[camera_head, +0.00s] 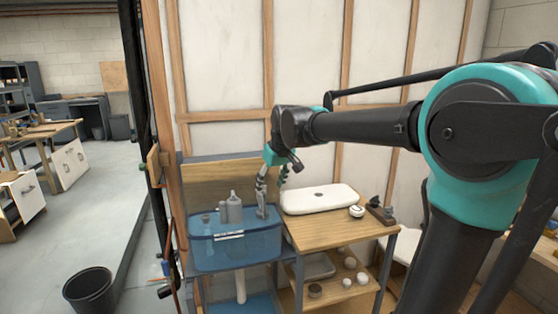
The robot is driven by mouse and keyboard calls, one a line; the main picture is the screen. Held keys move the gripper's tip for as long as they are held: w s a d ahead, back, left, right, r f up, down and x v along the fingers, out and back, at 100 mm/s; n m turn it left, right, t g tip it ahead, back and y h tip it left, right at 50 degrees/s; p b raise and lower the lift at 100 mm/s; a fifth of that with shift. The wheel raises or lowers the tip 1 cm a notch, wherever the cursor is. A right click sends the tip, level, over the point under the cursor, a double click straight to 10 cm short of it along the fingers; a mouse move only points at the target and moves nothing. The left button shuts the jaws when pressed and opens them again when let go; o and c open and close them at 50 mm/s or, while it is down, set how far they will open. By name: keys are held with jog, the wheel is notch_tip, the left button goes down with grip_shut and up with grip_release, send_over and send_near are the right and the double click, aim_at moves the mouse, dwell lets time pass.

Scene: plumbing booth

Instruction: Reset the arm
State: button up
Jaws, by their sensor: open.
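My arm reaches in from the right, its teal joint large in the foreground and its dark link running left toward the wall. My gripper (272,183) hangs at the end of it, pointing down, with its fingers apart. It is over the right part of a blue translucent basin (232,248). I see nothing held between the fingers. The fingers are small in this view, and how far they are above the basin I cannot tell.
A framed wall (225,80) stands behind. A black bucket (89,291) is on the left floor, which is otherwise mostly clear.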

jog(key=s+d+f+m+h, duration=0.2)
jog(key=s+d+f+m, duration=0.4)
jog(key=s+d+f, duration=1.5)
notch_tip(320, 180, down, 3)
jog(key=shift+s+d+f+m+t, duration=0.1)
jog(key=shift+s+d+m+t, duration=0.25)
jog(key=shift+s, duration=0.5)
